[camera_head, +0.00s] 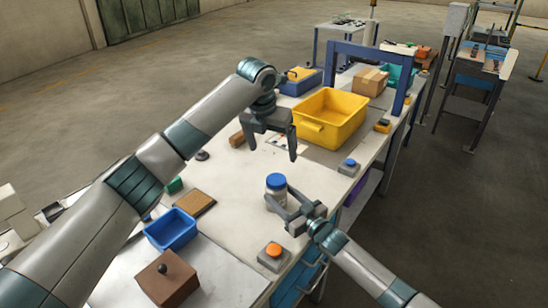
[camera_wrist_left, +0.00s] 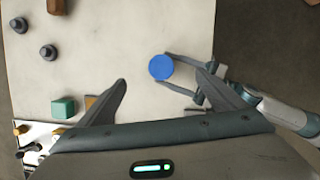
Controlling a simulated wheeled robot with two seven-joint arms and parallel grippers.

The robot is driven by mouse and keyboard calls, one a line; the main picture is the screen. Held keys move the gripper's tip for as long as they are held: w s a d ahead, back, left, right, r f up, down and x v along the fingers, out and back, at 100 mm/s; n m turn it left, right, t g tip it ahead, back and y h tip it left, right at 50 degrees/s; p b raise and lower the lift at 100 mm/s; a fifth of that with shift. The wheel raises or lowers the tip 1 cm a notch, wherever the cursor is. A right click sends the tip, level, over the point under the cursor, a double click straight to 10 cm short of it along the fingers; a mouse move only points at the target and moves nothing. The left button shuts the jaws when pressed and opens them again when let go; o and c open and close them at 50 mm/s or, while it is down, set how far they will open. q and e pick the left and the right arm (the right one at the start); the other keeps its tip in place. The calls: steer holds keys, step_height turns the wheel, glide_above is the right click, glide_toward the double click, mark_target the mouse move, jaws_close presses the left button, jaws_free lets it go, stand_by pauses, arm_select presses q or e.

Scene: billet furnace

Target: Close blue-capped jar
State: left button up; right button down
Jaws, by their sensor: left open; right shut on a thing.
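The jar (camera_head: 275,188) stands upright on the white table, its pale body topped by a blue cap (camera_head: 276,180). I cannot tell how tightly the cap sits. My right gripper (camera_head: 281,196) is shut on the jar's body from the front right. My left gripper (camera_head: 272,155) is open and empty, pointing down above the table, higher than the jar and apart from the cap. In the left wrist view the cap (camera_wrist_left: 161,67) shows from above near the gap between my left fingertips. My right fingers (camera_wrist_left: 178,72) flank the jar there.
A yellow bin (camera_head: 330,118) stands behind the jar. A blue tray (camera_head: 170,231), a brown box with a black knob (camera_head: 167,280) and an orange button (camera_head: 273,252) are in front. A blue button (camera_head: 349,166) is at the right edge. White table around the jar is clear.

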arm_select(q)
steer(key=v, duration=0.4)
steer(key=shift+s+r, duration=0.1)
steer(key=shift+r, duration=0.25)
arm_select(e)
steer(key=c, duration=0.6)
jaws_free()
arm_select(q)
steer(key=shift+f+b, duration=1.8)
steer(key=shift+b, duration=0.05)
arm_select(e)
steer(key=shift+v, duration=8.7)
